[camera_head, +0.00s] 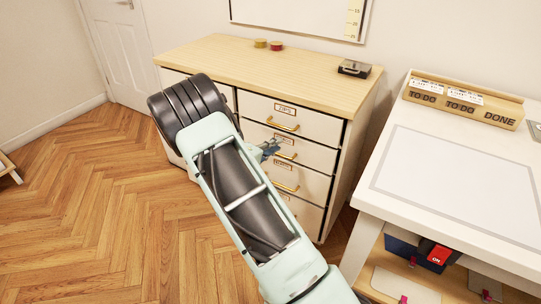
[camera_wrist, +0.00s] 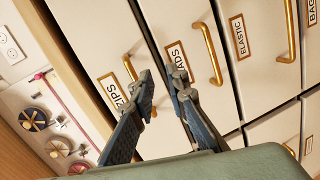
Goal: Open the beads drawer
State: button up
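My gripper (camera_wrist: 162,80) is open, its two dark blue fingers apart with nothing between them. It also shows small in the head view (camera_head: 268,150), in front of the dresser's right column. In the wrist view, a white drawer with a partly covered label ending in "ADS" (camera_wrist: 177,58) lies behind the right finger. Its gold handle (camera_wrist: 208,54) is right of that finger, apart from it. The ZIPS drawer's gold handle (camera_wrist: 129,68) is partly hidden behind the left finger. In the head view ZIPS (camera_head: 284,109) is the top drawer. The drawers in view look shut.
An ELASTIC drawer (camera_wrist: 240,38) lies right of the "ADS" one in the wrist view. A black box (camera_head: 354,68) and two small rolls (camera_head: 268,45) sit on the dresser top. A white table (camera_head: 430,226) stands to the right. Floor at left (camera_head: 100,200) is clear.

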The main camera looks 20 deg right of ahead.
jog(key=n, duration=0.2)
send_near(279, 155)
jog(key=t, duration=0.1)
jog(key=shift+y, duration=0.4)
jog(key=x, duration=0.3)
jog(key=b+x, duration=0.1)
jog(key=x, duration=0.3)
jog(key=b+x, duration=0.1)
jog(key=x, duration=0.2)
jog(key=shift+s+d+f, duration=0.15)
jog(key=shift+s+d, duration=0.05)
jog(key=shift+d, duration=0.3)
jog(key=shift+c, duration=0.5)
grip_shut()
jog(key=shift+a, duration=0.15)
